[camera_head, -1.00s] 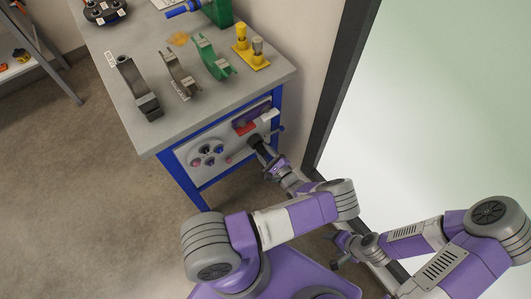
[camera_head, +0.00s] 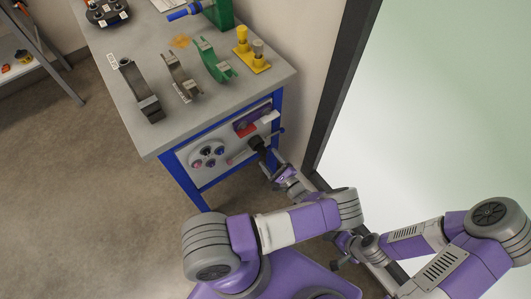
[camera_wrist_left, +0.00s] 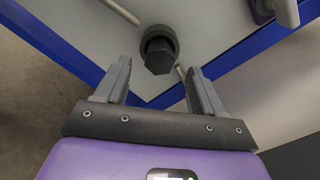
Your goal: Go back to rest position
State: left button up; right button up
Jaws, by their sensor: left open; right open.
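My left gripper (camera_head: 268,168) is low in front of the cart's front panel, just short of a black knob (camera_head: 257,143). In the left wrist view, its two grey fingers are apart and empty (camera_wrist_left: 160,78), with the dark knob (camera_wrist_left: 158,52) beyond the gap between them. The knob sits on the panel, and the fingers do not appear to touch it. My right gripper (camera_head: 338,256) is at the lower right, low beside the wall, open, with nothing seen in it; its fingers are small in the picture.
The grey-topped cart (camera_head: 225,100) with blue legs carries dark and green curved clamps and a yellow stand (camera_head: 250,52). Its front panel has a round multi-coloured socket plate (camera_head: 207,153) and a red part (camera_head: 246,129). A dark-framed pale panel (camera_head: 440,110) stands at right.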

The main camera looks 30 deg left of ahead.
pick_arm(q)
jog(key=shift+v, duration=1.65)
jog(key=shift+a, duration=0.1)
